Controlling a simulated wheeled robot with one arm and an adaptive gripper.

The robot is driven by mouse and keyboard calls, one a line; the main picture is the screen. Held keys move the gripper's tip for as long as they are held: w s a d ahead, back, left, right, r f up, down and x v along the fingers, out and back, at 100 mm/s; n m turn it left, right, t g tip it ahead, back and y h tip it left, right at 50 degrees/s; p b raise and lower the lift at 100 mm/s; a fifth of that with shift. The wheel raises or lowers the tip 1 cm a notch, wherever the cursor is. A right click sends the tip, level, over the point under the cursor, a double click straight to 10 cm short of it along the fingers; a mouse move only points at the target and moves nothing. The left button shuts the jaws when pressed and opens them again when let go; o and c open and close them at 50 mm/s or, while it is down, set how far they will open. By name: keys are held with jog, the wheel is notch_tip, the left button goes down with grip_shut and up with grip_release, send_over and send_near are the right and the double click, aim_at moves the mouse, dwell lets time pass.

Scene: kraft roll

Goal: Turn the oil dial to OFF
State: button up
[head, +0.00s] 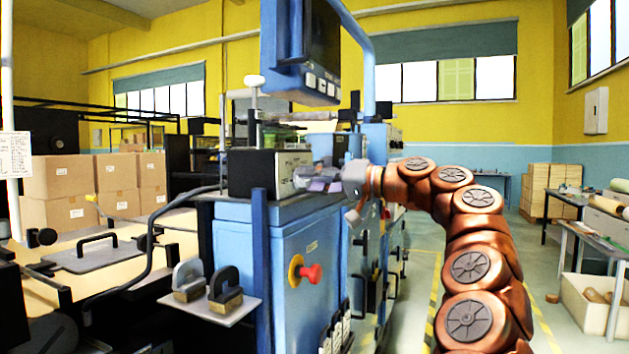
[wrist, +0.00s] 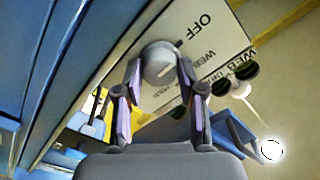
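In the wrist view, a round pale grey dial (wrist: 158,62) sits on a white panel face (wrist: 205,28) beside the printed word OFF. A short mark shows on the dial's face. More printed words, partly legible as WEB, run along the panel. My gripper (wrist: 160,78) has its two fingers apart, one at each side of the dial; whether they touch it is not clear. In the head view my gripper (head: 325,180) is at the right end of the black control box (head: 250,173), hiding the dial. No label reading oil is legible.
A blue machine cabinet (head: 290,235) with a red emergency knob (head: 311,273) stands below. A blue-framed monitor (head: 310,50) hangs above my gripper. Dark round knobs (wrist: 242,70) sit near the panel's edge. Open floor (head: 425,265) lies right of the cabinet.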

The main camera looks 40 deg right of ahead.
jog(key=o, duration=0.4)
jog(key=shift+c, duration=0.2)
jog(key=v, duration=1.2)
